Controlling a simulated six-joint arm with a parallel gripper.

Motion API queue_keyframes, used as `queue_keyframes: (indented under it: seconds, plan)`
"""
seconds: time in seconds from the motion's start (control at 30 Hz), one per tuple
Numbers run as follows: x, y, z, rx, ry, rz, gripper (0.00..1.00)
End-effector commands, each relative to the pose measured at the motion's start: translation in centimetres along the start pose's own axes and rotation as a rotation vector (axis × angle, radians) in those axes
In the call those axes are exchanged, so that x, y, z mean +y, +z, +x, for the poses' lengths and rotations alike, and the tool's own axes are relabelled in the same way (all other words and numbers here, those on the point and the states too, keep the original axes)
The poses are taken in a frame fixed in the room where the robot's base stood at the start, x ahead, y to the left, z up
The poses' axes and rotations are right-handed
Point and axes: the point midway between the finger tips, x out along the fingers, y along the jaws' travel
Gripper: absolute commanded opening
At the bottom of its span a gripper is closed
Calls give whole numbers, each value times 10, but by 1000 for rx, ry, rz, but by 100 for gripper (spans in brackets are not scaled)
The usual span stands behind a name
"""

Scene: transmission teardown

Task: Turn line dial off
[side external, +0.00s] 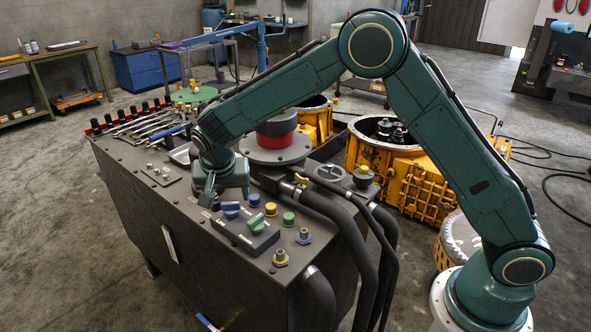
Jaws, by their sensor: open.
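My gripper (226,196) points down just behind and left of the left blue dial, close above the cabinet top. It is open, with nothing visible between its fingers. Whether a finger touches the dial cannot be told.
Blue (254,200), yellow (271,209) and green (289,218) caps stand behind the block. Brass fittings (280,258) and thick black hoses (335,225) lie to the right. Several tools (150,125) line the cabinet's far left. A red-banded cylinder (277,136) stands behind my gripper.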

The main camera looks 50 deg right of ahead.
Motion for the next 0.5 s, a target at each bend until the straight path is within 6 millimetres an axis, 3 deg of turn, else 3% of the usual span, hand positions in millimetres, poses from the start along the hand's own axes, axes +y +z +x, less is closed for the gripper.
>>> queue_keyframes:
  seconds: [0.2,0.5]
  plan:
    - [0,0,23,0,1,-1,64]
    - [0,0,31,0,0,-1,64]
